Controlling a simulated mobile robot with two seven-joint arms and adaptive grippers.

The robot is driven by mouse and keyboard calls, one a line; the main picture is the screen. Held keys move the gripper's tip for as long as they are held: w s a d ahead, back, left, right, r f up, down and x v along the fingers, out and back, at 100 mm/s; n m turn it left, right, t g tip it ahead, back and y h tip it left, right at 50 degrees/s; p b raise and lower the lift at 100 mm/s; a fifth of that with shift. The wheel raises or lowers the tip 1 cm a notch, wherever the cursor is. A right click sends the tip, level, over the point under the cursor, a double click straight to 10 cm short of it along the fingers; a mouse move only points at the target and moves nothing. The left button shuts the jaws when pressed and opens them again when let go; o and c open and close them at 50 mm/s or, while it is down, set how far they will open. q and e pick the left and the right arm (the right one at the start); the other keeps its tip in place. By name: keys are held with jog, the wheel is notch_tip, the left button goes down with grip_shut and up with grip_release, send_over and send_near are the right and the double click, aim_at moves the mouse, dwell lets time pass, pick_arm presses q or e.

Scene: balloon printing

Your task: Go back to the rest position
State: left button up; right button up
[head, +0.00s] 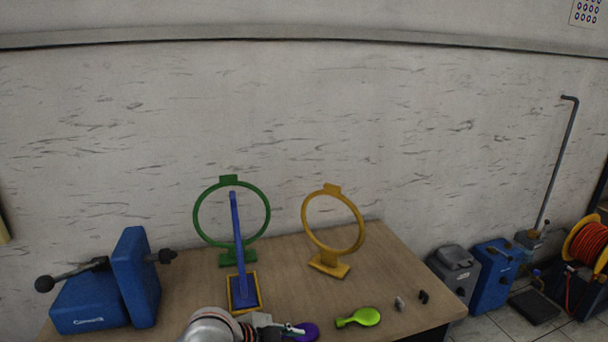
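My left gripper (292,328) shows at the bottom edge, its arm coming in from the lower left. Its fingers are small and partly cut off, so I cannot tell whether they are open or shut. A purple balloon (309,332) lies right beside the fingertips, partly hidden; I cannot tell whether they touch. A lime-green balloon (365,316) lies flat on the wooden table (290,277) to the right. My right gripper is out of view.
A green ring stand (267,200), a yellow ring stand (361,229) and a blue upright (238,240) stand on the table. A blue pump-like device (137,279) is at left. Small dark pieces (423,297) lie at right. Boxes (494,276) and a cable reel (587,244) are on the floor.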

pick_arm(q)
jog(key=s+a+f+n+t+y, duration=0.2)
jog(key=s+a+f+n, duration=0.4)
jog(key=s+a+f, duration=0.2)
jog(key=s+a+f+n+t+y, duration=0.2)
jog(key=s+a+f+n+t, duration=0.1)
jog(key=s+a+f+n, duration=0.4)
jog(key=s+a, duration=0.3)
jog(key=s, duration=0.3)
jog(key=shift+a+f+y, duration=0.15)
jog(key=shift+f+y, duration=0.15)
jog(key=shift+f, duration=0.1)
